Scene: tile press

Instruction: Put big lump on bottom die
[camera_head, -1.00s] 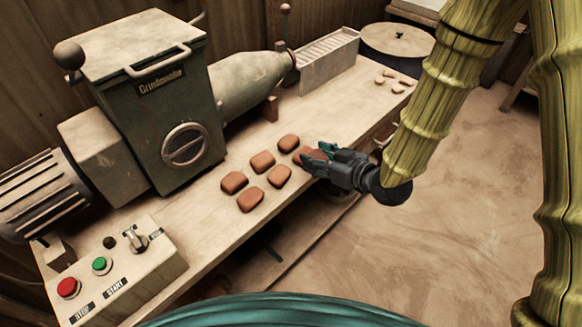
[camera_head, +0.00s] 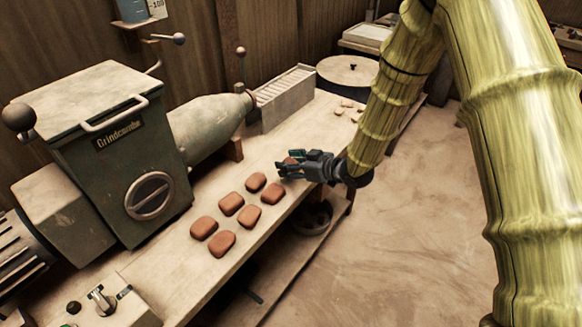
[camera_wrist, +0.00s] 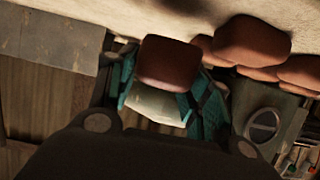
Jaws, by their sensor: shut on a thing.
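My gripper (camera_head: 290,166) is shut on a big reddish-brown lump (camera_wrist: 168,63). In the wrist view the lump sits between the two teal fingers. In the head view only a small part of the held lump (camera_head: 291,159) shows, as the fingers cover the rest. The gripper is over the bench, just beyond the right end of a group of several similar big lumps (camera_head: 247,217). The exact height of the held lump above the bench is hard to tell. I cannot make out the bottom die in either view.
A grey-green grinder (camera_head: 120,150) stands along the back of the wooden bench (camera_head: 175,262), with a grey slatted box (camera_head: 285,97) beyond its nozzle. Several small pieces (camera_head: 347,104) lie farther along. A round lid (camera_head: 347,70) is behind them. Open floor (camera_head: 420,220) lies to the right.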

